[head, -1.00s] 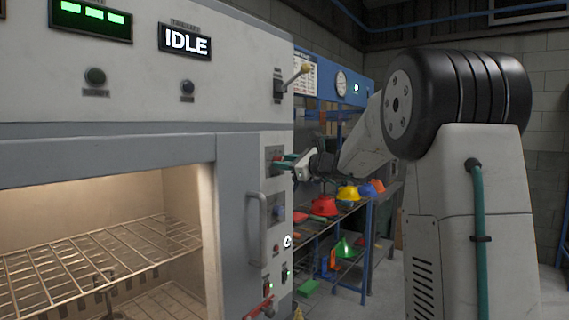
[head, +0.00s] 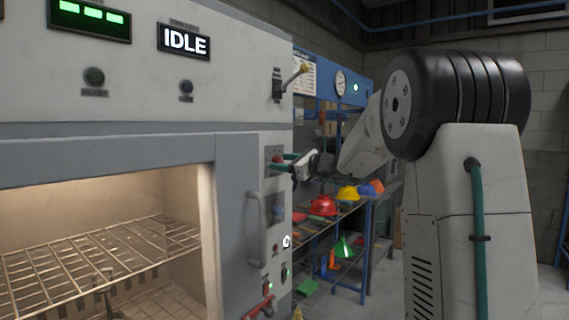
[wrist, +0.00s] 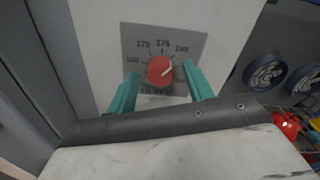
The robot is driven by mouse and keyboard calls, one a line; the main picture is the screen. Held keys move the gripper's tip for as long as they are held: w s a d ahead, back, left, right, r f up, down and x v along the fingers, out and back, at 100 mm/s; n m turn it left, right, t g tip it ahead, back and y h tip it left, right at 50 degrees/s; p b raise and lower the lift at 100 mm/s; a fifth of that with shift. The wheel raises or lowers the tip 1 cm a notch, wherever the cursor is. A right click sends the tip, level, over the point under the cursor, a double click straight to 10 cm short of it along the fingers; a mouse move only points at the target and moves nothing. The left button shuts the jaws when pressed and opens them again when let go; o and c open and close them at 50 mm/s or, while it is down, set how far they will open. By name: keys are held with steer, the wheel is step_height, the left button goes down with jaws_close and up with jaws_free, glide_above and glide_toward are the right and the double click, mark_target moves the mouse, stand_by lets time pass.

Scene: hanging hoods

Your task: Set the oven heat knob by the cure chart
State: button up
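The red heat knob (wrist: 160,71) sits on a grey dial plate (wrist: 187,45) with printed numbers around its top. The label at the upper middle seems to read 175; the others are small. A pale mark on the knob appears to point up and right, but its exact setting is hard to read. My gripper (wrist: 160,73) is open, with one teal finger on each side of the knob; gaps show, and contact is not clear. In the head view, my gripper (head: 284,160) is at the oven's right-hand panel. A white printed sheet (head: 304,76) beyond the oven is unreadable.
The oven (head: 230,100) shows IDLE (head: 184,41) on its display. Coloured hoods, including a red one (head: 323,205), lie on a rack (head: 367,245) behind.

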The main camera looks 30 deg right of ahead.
steer(key=v, duration=0.7)
steer(key=shift+s+d, duration=0.15)
steer(key=shift+s, duration=0.2)
steer(key=s+a+f+n+g+y, duration=0.1)
steer(key=s+a+f+n+g, duration=1.1)
steer(key=s+a+f+n, duration=0.4)
steer(key=s+a+f+n+g+h, duration=0.1)
steer(key=s+a+f+n+h, duration=0.1)
steer(key=s+n, duration=0.4)
steer(key=s+a+f+n+g+h, duration=0.2)
steer(key=s+a+n+h, duration=0.3)
steer(key=s, duration=1)
steer(key=shift+s+a+f+n+g, duration=0.3)
steer(key=shift+a+n, duration=0.2)
steer(key=shift+a, duration=0.55)
